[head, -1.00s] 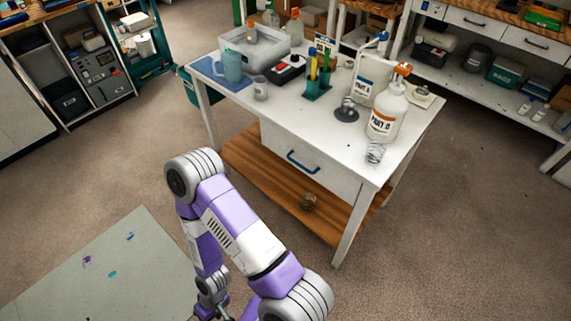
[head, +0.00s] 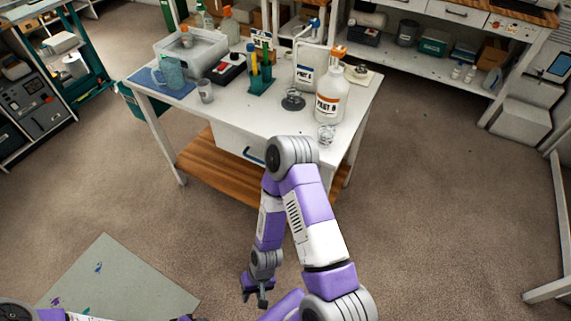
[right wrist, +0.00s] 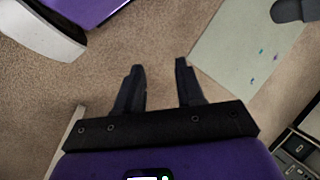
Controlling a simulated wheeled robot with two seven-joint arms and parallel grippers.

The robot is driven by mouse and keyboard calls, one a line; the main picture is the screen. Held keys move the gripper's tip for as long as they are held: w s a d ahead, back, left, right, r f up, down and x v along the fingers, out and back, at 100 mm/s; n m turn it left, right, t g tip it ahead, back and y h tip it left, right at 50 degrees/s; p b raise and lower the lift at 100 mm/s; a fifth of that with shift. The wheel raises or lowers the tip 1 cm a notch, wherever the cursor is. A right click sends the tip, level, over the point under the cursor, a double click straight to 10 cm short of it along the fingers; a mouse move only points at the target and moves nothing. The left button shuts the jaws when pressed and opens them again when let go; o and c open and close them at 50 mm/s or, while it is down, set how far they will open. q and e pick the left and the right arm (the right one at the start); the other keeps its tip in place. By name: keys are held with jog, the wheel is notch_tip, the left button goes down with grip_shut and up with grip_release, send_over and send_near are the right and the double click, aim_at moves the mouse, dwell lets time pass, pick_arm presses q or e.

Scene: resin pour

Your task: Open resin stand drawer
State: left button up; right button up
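The resin stand (head: 235,112) is a white table with a wooden lower shelf. Its white drawer (head: 230,142) is under the top and looks shut. The blue drawer handle (head: 252,154) shows only in part, because my right arm covers the drawer's right side. My right gripper (head: 257,298) is low in front of the stand, well apart from the handle. In the right wrist view its two dark fingers (right wrist: 159,75) are spread with nothing between them. My left arm shows at the bottom left edge of the head view; its gripper's state cannot be made out.
On the stand are a bottle marked Part B (head: 329,95), a grey tub (head: 190,50), a blue mug (head: 170,73) and a green holder (head: 260,80). A pale mat (head: 120,280) lies on the floor at left. Floor to the right is clear.

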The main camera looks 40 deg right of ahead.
jog(key=s+a+r+m+g+y+p, duration=0.3)
jog(key=a+r+m+y+p, duration=0.15)
jog(key=a+m, duration=0.4)
jog(key=w+a+r+m+t+y+p, duration=0.2)
jog(key=w+r+m+t+y, duration=0.2)
jog(key=w+r+m+y, duration=0.45)
jog(key=w+d+r+m+t+h+p, duration=0.25)
jog(key=w+d+m+t, duration=0.25)
jog(key=w+m+t, duration=0.7)
jog(key=w+d+r+m+t+h+p, duration=0.1)
jog(key=w+d+m+t+h, duration=0.3)
jog(key=d+m, duration=0.3)
jog(key=w+d+r+m+t+h+p, duration=0.1)
jog(key=w+d+m+t+h, duration=0.15)
jog(key=d+m+h, duration=0.4)
jog(key=d+f+m+h+p, duration=0.1)
jog(key=d+f+m+h, duration=0.2)
jog(key=d+m+h, duration=1)
jog(key=w+d+n+y+b, duration=0.1)
jog(key=w+d+n, duration=0.1)
jog(key=w+d, duration=0.2)
jog(key=shift+w+d+r+n+g, duration=0.35)
jog(key=shift+w, duration=0.5)
